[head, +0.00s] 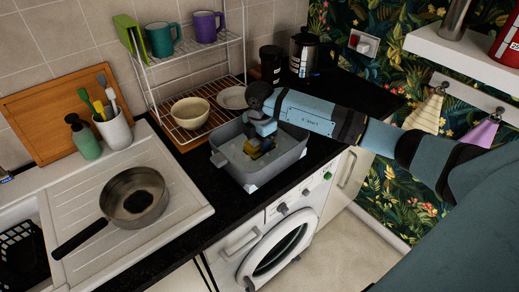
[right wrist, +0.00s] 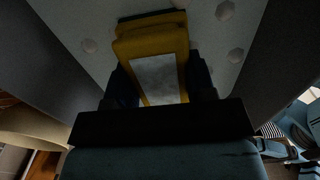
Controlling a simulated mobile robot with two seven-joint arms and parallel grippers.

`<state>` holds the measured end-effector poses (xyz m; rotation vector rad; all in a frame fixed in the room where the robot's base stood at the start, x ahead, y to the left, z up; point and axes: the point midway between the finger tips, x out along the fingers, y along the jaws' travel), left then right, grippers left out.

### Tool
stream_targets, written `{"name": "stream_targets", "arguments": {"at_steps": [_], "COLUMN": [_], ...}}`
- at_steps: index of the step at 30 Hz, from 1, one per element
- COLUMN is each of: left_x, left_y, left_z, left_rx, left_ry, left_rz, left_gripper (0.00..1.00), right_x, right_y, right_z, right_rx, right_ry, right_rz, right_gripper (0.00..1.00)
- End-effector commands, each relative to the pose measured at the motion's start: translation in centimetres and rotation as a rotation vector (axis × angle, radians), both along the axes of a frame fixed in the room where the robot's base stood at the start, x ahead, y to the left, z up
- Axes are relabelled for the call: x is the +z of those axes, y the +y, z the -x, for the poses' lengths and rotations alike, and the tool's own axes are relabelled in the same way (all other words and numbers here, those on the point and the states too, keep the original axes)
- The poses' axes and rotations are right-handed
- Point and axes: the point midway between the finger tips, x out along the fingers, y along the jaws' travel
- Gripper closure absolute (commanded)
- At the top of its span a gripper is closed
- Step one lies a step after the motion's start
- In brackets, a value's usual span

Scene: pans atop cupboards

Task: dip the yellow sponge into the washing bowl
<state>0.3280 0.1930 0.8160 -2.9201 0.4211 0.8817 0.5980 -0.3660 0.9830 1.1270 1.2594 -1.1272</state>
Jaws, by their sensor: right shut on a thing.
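The washing bowl (head: 285,170) is a grey rectangular tub on the black worktop, in the middle of the head view. My right gripper (head: 257,146) reaches down into it from the right, shut on the yellow sponge (head: 254,153). The sponge is within the bowl's walls; whether it touches the contents or bottom is hidden. In the right wrist view the yellow sponge (right wrist: 148,44) sits between the dark fingers, with the bowl's pale inside (right wrist: 228,45) beyond it. My left gripper is not in view.
Left of the bowl are a frying pan (head: 135,198) on the draining board and a utensil holder (head: 115,130). A wire rack (head: 190,110) with a cream bowl (head: 190,112) stands behind. Dark jars (head: 271,64) stand at the back. A washing machine (head: 277,253) is below the worktop.

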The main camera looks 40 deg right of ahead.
Motion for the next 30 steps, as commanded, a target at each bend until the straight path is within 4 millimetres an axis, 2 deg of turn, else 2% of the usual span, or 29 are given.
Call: {"name": "stream_targets", "arguments": {"at_steps": [8, 30], "left_x": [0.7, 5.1], "left_y": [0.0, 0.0], "left_z": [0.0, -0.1], "left_rx": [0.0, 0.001], "left_ry": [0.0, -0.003], "left_rz": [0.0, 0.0], "left_gripper": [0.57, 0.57], "right_x": [1.0, 7.0], "right_y": [0.0, 0.0], "right_z": [0.0, 0.0], "right_rx": [0.0, 0.001], "right_ry": [-0.001, -0.001], "right_rz": [0.0, 0.0], "right_gripper": [0.69, 0.69]}}
